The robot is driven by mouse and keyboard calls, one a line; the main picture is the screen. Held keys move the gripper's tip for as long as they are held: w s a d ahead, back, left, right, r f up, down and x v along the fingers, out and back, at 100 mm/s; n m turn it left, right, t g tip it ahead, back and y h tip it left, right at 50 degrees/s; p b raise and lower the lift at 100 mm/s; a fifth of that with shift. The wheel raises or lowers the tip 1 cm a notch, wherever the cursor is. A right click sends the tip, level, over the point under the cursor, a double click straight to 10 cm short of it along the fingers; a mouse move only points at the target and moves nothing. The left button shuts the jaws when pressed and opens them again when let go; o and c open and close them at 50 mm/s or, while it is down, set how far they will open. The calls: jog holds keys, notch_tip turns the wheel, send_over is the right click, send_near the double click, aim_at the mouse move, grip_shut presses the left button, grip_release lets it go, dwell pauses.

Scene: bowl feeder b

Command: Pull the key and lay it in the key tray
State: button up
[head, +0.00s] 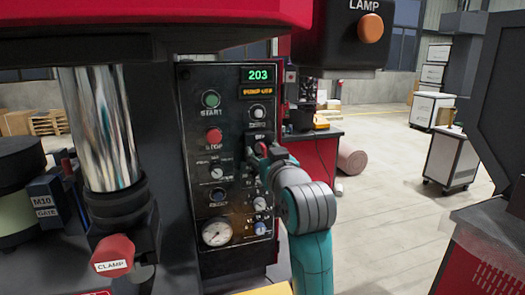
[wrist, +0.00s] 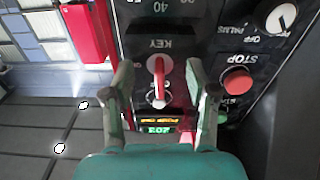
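The key (wrist: 157,68) is red and sits in the switch marked KEY on the control panel, seen upside down in the wrist view. My gripper (wrist: 158,78) is open, with one finger on each side of the key and a visible gap to it on both sides. I cannot make out the key tray in either view.
The dark control panel (head: 187,128) carries a green 203 display (head: 258,75), a red STOP button (wrist: 236,82), knobs and a gauge (head: 217,233). A chrome column (head: 94,125) and a red CLAMP knob (head: 113,255) stand left. An orange LAMP button (head: 370,29) hangs above right.

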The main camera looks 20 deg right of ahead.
aim_at(265, 155)
grip_shut()
jog(key=shift+s, duration=0.1)
jog(key=shift+s+f, duration=0.1)
jog(key=shift+s, duration=2.75)
jog(key=shift+s, duration=0.1)
